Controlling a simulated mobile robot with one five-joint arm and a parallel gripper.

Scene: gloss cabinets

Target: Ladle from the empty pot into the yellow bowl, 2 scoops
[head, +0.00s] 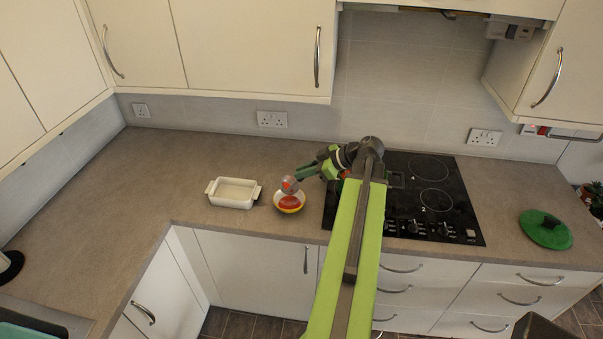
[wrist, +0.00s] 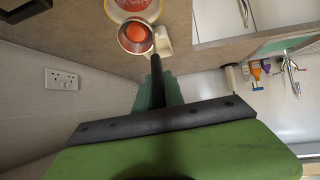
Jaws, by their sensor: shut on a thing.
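My gripper (head: 318,170) is shut on the handle of a ladle, left of the hob. The ladle's metal cup (head: 290,185) is over the yellow bowl (head: 290,209), and red-orange content shows in the cup. In the wrist view the ladle's cup (wrist: 135,48) overlaps the bowl (wrist: 112,10), and its dark handle runs back between my jaws (wrist: 158,92). The bowl has a yellow outside, a pale rim and red inside. I cannot tell whether cup and bowl touch. The pot is not clearly seen; my arm covers the left part of the hob.
A white rectangular dish (head: 234,203) stands close left of the bowl. The black hob (head: 440,205) is on the right, with a green round lid (head: 545,230) on the counter beyond it. The counter (head: 130,190) at left is clear. Cabinets hang above.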

